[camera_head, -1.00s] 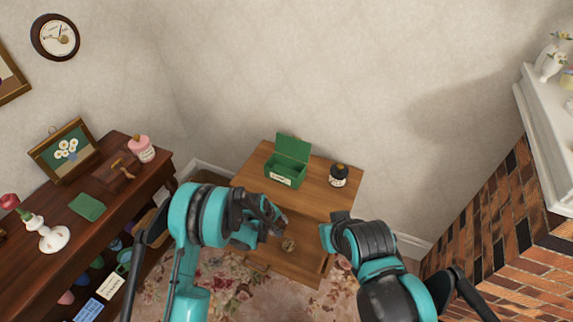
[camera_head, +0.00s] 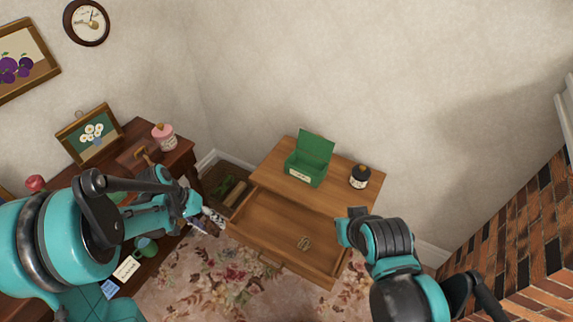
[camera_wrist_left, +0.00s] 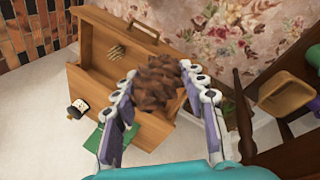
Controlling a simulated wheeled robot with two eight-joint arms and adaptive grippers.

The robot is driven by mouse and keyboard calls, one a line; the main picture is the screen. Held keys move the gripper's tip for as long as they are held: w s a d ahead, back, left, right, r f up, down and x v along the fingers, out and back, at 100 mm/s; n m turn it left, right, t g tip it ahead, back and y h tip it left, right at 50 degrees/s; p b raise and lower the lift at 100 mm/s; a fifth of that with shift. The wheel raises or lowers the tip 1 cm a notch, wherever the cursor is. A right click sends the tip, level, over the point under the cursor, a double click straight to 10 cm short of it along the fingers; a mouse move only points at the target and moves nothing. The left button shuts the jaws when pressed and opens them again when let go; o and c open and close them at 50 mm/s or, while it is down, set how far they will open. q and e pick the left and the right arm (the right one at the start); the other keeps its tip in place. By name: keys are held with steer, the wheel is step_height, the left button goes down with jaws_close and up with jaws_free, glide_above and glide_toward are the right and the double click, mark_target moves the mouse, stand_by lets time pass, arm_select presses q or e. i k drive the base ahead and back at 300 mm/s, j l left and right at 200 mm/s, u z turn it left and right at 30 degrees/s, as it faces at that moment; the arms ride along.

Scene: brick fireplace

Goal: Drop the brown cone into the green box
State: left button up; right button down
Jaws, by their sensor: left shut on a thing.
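The brown cone (camera_wrist_left: 158,84) is a rough, scaly pine cone held between the two fingers of my left gripper (camera_wrist_left: 160,92) in the left wrist view. In the head view my left gripper (camera_head: 205,213) is left of the small wooden table, in front of its left side; the cone cannot be made out there. The green box (camera_head: 308,172) stands on the table's top with its lid raised and a pale label on its front. A green patch, likely the box (camera_wrist_left: 94,139), is partly hidden by a finger in the wrist view. My right gripper's fingers are not visible.
The wooden table (camera_head: 352,183) has an open drawer (camera_head: 265,233) with a small tan item (camera_head: 304,243) inside. A dark jar (camera_head: 359,177) stands right of the box. A dark cabinet with a pink jar (camera_head: 163,137) is at left.

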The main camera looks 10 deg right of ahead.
mark_target(306, 168)
steer(key=i+j+z, duration=0.15)
steer(key=i+z, duration=0.25)
steer(key=i+j+z, duration=0.2)
steer(key=z, duration=1.05)
steer(key=i+j, duration=0.05)
